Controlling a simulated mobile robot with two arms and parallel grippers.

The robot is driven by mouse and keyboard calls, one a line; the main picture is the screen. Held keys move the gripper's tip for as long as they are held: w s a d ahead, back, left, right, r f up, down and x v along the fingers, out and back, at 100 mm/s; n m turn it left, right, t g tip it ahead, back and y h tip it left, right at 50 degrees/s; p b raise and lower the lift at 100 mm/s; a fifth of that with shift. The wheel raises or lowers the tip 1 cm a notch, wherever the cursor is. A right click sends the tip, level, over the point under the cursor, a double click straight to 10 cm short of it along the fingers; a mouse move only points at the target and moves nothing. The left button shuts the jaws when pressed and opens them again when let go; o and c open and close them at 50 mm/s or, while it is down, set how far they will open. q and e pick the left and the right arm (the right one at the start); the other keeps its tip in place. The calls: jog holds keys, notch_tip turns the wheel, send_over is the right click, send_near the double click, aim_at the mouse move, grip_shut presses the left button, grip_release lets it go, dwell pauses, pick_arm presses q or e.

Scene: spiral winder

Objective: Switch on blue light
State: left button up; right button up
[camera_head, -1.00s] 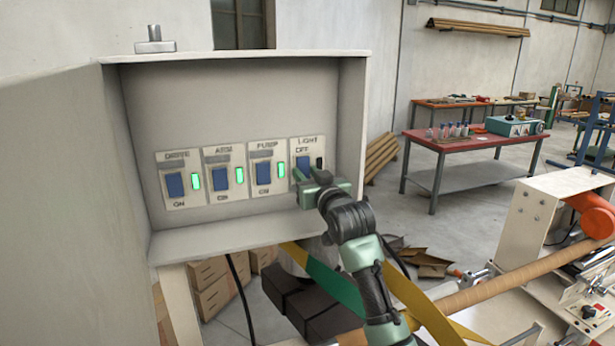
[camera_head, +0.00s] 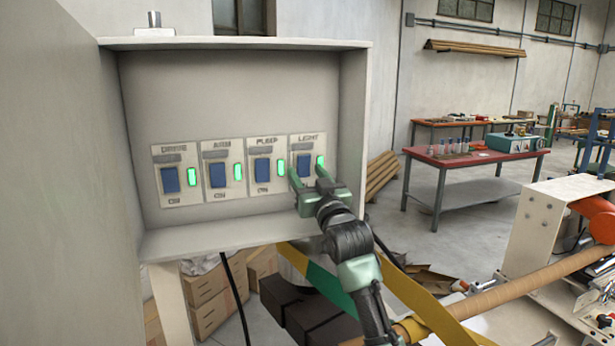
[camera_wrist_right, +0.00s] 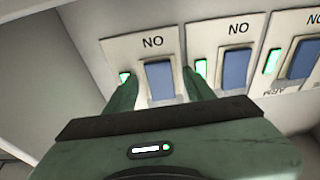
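The LIGHT switch is a blue rocker (camera_head: 304,166) on the rightmost plate inside the grey control box (camera_head: 230,95). Its indicator (camera_head: 320,162) glows green. My right gripper (camera_head: 308,173) is in front of this plate, with its fingers spread apart and nothing between them gripped. In the right wrist view the picture is upside down, and the LIGHT rocker (camera_wrist_right: 160,80) shows between the two open fingers, with the lit indicator (camera_wrist_right: 124,78) beside the left finger. Whether a finger touches the plate I cannot tell. My left gripper is not in view.
The DRIVE (camera_head: 171,180), ARM (camera_head: 217,175) and PUMP (camera_head: 262,170) rockers sit to the left, each with a green lit indicator. The box's side wall and bottom lip (camera_head: 230,236) bound the space around my gripper. Yellow and green bands (camera_head: 330,285) run below.

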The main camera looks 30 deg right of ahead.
jog(key=shift+s+f, duration=0.25)
jog(key=b+v, duration=0.3)
jog(key=v, duration=0.3)
jog(key=shift+s, duration=0.2)
jog(key=shift+s+a, duration=0.15)
jog(key=shift+s, duration=0.25)
jog(key=shift+r, duration=0.1)
